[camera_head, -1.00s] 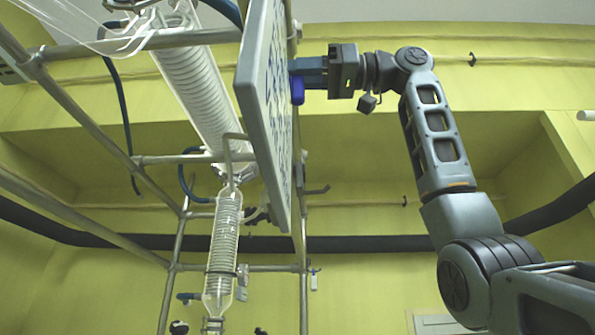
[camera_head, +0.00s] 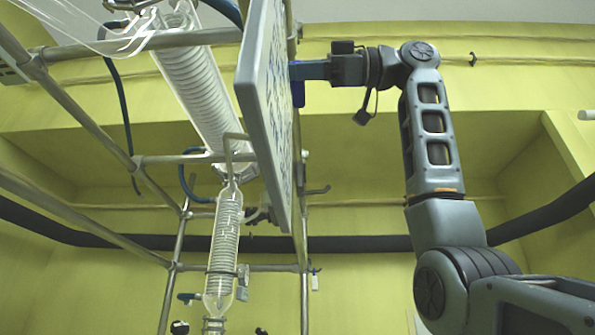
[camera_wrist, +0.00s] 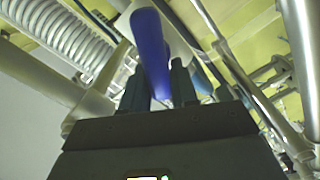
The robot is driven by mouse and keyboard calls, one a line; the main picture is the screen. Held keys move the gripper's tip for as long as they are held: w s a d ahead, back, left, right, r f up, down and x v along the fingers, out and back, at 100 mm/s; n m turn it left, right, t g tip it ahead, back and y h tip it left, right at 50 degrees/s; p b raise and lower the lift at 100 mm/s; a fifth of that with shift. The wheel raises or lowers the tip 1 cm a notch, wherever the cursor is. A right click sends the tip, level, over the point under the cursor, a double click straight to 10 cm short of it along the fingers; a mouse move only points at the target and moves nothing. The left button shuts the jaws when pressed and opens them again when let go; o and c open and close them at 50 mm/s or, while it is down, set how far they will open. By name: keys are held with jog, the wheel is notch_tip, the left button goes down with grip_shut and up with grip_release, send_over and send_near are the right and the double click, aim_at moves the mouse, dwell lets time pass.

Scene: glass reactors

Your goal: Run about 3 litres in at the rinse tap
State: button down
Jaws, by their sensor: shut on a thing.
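A blue tap handle (camera_head: 299,94) shows in the head view at the right edge of a grey panel, its lower end hanging below my fingers. In the wrist view the blue handle (camera_wrist: 149,45) runs down between my two dark fingers. My gripper (camera_head: 302,70) is shut on this handle, coming in from the right; it also shows in the wrist view (camera_wrist: 160,84). The panel (camera_head: 252,95) with dark writing hides the tap's body in the head view. I cannot see any water flow or a level reading.
A large coiled glass condenser (camera_head: 190,80) and a smaller coiled one (camera_head: 225,235) stand left of the panel within a metal pipe frame (camera_head: 80,110). A thick black pipe (camera_head: 355,243) crosses behind. Space right of the panel is open around my arm.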

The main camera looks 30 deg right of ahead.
jog(key=shift+s+f+n, duration=0.1)
jog(key=shift+f+n, duration=0.1)
jog(key=shift+n, duration=0.9)
jog(key=c, duration=1)
grip_release()
jog(key=shift+o, duration=0.2)
jog(key=b+v, duration=0.1)
jog(key=v, duration=0.6)
jog(key=shift+s+d+b, duration=0.25)
jog(key=shift+b, duration=0.1)
